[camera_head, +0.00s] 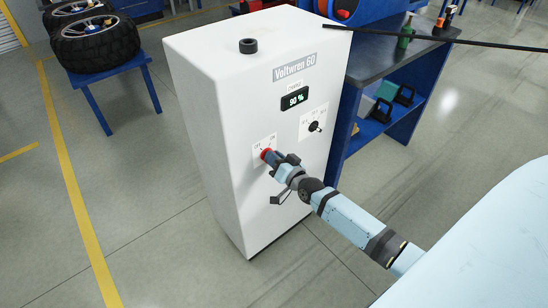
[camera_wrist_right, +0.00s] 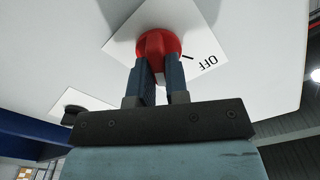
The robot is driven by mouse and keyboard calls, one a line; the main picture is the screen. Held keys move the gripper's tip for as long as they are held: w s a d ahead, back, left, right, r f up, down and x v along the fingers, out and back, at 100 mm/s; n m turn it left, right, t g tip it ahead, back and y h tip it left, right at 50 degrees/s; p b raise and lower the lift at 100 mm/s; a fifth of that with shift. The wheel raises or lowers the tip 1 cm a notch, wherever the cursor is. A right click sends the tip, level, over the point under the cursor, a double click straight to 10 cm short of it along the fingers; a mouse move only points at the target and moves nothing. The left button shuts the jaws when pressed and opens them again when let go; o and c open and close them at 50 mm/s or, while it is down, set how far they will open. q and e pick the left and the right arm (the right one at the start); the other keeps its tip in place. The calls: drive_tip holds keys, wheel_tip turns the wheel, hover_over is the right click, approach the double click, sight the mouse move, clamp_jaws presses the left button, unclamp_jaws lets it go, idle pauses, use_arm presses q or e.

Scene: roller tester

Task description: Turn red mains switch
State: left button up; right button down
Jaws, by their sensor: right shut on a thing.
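The red mains switch (camera_head: 265,154) sits on a white label plate low on the front of the white Voltwren 60 cabinet (camera_head: 215,130). My right gripper (camera_head: 272,157) is at the switch, its fingers shut on it. In the right wrist view the red switch (camera_wrist_right: 156,45) shows between the two fingertips (camera_wrist_right: 158,68), which grip its raised handle. The word OFF shows on the plate to the right of the switch in that view. Other label text is hidden or too small to read. My left gripper is not in view.
A black selector knob (camera_head: 314,126) and a display reading 90 % (camera_head: 294,98) are above the switch. A blue workbench with a dark top (camera_head: 385,62) stands right of the cabinet. Tyres (camera_head: 95,42) rest on a blue stand at left. Floor in front is clear.

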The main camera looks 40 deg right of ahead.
drive_tip(key=c, duration=1.1)
unclamp_jaws()
use_arm(q)
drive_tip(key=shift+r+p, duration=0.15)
drive_tip(key=shift+p, duration=0.55)
use_arm(e)
drive_tip(key=s, duration=0.9)
drive_tip(key=s+d, duration=0.1)
drive_tip(key=s, duration=0.3)
drive_tip(key=shift+s, duration=0.4)
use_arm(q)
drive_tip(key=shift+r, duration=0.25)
use_arm(e)
drive_tip(key=shift+s, duration=0.1)
